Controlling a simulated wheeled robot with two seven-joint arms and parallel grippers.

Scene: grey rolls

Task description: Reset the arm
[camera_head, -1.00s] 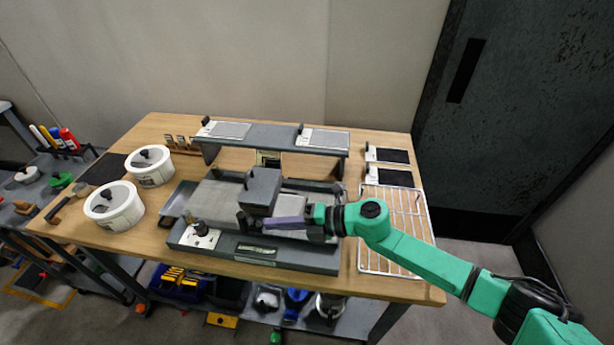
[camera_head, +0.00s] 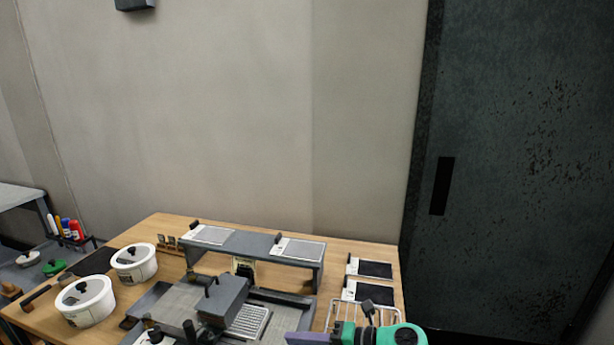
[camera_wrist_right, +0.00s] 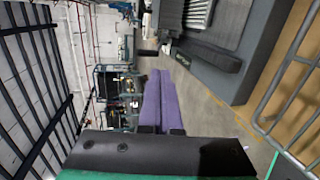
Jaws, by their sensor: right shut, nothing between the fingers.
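My right arm, green with a purple-fingered gripper (camera_head: 308,339), shows at the bottom edge of the head view, just right of the grey machine. In the right wrist view the two purple fingers (camera_wrist_right: 161,103) lie together, with nothing between them. The grey machine (camera_head: 168,300) stands on the wooden table with a dark block-shaped head (camera_head: 222,298) on it. The gripper is apart from the head block. My left gripper is in neither view.
Two white lidded pots (camera_head: 134,263) stand at the table's left. A grey raised shelf (camera_head: 255,246) with flat plates stands behind the machine. A wire rack (camera_head: 335,315) lies right of it. A dark door (camera_head: 515,170) fills the right.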

